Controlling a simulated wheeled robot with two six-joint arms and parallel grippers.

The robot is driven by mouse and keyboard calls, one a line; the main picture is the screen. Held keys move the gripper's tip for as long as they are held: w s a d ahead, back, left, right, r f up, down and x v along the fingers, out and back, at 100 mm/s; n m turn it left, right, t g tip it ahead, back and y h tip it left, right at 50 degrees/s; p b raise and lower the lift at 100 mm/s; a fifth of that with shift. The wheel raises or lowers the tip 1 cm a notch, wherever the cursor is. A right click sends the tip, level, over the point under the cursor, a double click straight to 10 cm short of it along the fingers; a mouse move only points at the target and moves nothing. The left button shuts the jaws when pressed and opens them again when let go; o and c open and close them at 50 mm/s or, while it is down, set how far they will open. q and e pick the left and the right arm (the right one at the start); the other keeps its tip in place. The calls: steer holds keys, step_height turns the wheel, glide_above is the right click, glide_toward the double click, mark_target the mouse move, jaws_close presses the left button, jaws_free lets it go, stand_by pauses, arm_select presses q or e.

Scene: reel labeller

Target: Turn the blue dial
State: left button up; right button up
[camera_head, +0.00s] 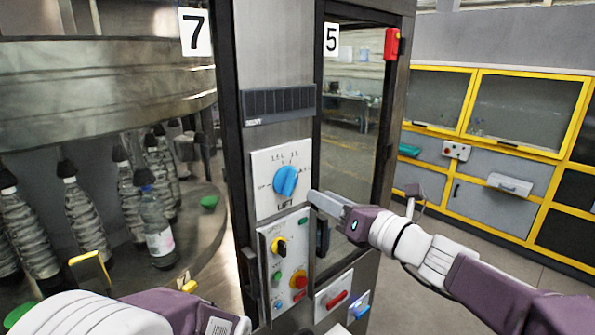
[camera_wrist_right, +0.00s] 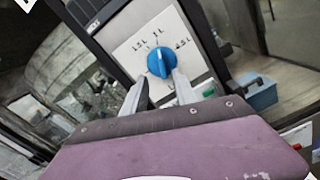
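The blue dial (camera_head: 286,181) sits on a white plate (camera_head: 262,205) with printed volume marks and the word LIFT or similar below it. My right gripper (camera_head: 314,199) is just right of and below the dial in the head view, in front of the plate's edge. In the right wrist view the dial (camera_wrist_right: 160,62) shows ahead of two spread fingers, and my right gripper (camera_wrist_right: 160,93) is empty. Whether a finger touches the dial I cannot tell.
Below the dial is a panel (camera_head: 269,263) with a black-and-yellow switch, buttons and a red knob. A red handle (camera_head: 336,300) sits lower. Wrapped bottles (camera_head: 84,215) stand on a round platform at the left. Yellow-framed cabinets (camera_head: 520,105) stand at the back right.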

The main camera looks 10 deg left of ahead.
mark_target(294, 184)
steer(key=p+x, duration=0.3)
steer(key=x, duration=0.5)
steer(key=shift+w+a+f, duration=0.1)
steer(key=shift+w+a, duration=0.1)
steer(key=shift+w, duration=0.05)
steer(key=shift+w+a+f, duration=0.1)
steer(key=shift+w+a, duration=0.1)
steer(key=shift+a, duration=0.05)
jaws_close()
